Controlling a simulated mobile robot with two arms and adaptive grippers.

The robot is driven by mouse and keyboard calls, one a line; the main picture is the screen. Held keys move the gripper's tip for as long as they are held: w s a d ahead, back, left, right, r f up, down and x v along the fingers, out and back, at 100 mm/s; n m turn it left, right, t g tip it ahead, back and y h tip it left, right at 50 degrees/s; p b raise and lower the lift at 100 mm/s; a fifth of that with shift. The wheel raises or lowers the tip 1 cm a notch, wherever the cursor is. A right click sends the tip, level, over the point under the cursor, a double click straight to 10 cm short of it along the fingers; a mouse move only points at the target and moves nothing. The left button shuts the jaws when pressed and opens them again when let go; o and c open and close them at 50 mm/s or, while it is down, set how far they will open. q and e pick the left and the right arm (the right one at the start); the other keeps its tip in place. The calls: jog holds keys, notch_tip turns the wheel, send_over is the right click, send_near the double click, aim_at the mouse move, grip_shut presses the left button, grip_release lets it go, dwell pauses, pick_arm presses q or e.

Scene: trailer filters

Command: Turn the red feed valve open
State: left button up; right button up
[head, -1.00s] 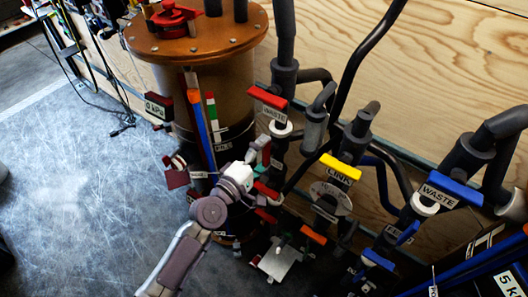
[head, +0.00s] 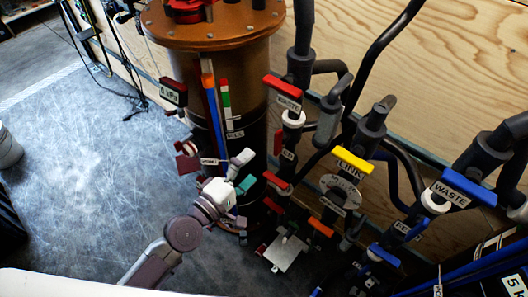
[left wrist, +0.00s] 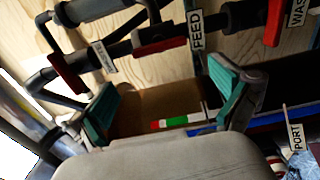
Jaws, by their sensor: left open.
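My left gripper (head: 245,172) is open and empty, just left of the handle in the head view. In the left wrist view its teal-padded fingers (left wrist: 165,82) stand apart, with the handle beyond the gap between them and not touched. My right gripper is not in view.
A red WASTE handle (head: 283,92) is above the feed handle. The copper-coloured tank (head: 210,70) stands behind my gripper. The grey floor at left is open.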

pick_arm(q)
jog(key=shift+v, duration=1.05)
jog(key=s+a+f+m+g+y, duration=0.2)
jog(key=a+f, duration=0.2)
jog(key=f, duration=0.7)
jog(key=s+a+f+m+g+y, duration=0.2)
jog(key=a+f+y, duration=0.15)
jog(key=f, duration=0.85)
jog(key=s+a+f+m+g+y, duration=0.2)
jog(key=s+a+f, duration=0.15)
jog(key=f, duration=0.75)
jog(key=s+a+f+m+g+y, duration=0.1)
jog(key=s+f+m+g, duration=0.1)
jog(key=s+f, duration=0.4)
jog(key=s+a+f+m+g+y, duration=0.1)
jog(key=s+f, duration=0.5)
jog(key=s, duration=0.7)
jog(key=s+a+f+m+g+y, duration=0.1)
jog(key=s+a+f+m+g, duration=0.2)
jog(key=s+f, duration=0.3)
jog(key=s+m+g, duration=0.1)
jog(key=s, duration=0.3)
jog(key=shift+m+g, duration=0.3)
